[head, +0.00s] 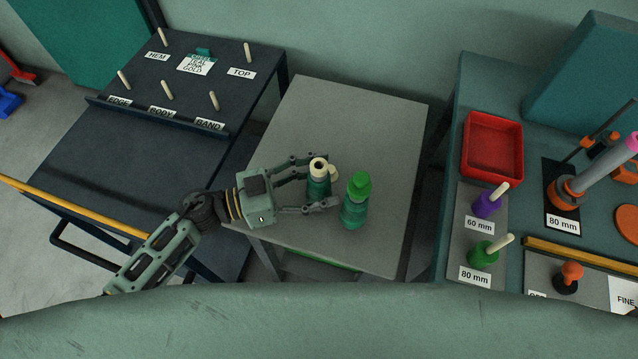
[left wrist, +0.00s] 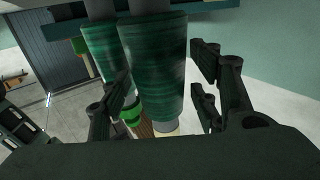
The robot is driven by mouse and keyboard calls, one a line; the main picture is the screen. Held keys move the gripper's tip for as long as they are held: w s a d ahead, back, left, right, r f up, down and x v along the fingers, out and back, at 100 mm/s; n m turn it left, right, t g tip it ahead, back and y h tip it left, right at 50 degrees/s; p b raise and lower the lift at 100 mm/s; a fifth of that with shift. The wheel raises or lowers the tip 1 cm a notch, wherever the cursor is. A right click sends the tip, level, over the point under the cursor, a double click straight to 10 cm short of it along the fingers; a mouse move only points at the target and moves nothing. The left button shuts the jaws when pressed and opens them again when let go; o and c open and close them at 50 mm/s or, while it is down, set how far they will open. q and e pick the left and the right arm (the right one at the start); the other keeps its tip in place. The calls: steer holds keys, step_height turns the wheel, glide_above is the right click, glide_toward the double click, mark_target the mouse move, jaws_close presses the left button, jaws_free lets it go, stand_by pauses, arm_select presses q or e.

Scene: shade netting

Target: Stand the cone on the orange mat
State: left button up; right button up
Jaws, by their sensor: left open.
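A dark green cone with a cream tip (head: 319,185) stands upright on the grey table (head: 385,115). My left gripper (head: 329,183) is open, with its fingers on either side of this cone. In the left wrist view, the cone (left wrist: 155,65) fills the space between the open fingers (left wrist: 165,72). I cannot tell whether either finger touches it. A second dark green cone with a bright green top (head: 354,211) stands just to the right, near the lower fingertip. A round orange mat (head: 628,224) lies at the right edge, partly cut off. My right gripper is not seen.
A red tray (head: 494,117) sits on the right bench, with purple (head: 486,206) and green (head: 482,255) holders below it. A tilted grey-pink post (head: 608,172) stands near the mat. A dark rack with pegs (head: 190,130) is at left. The grey table's right side is clear.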

arm_select(q)
steer(key=shift+c, duration=0.4)
jaws_close()
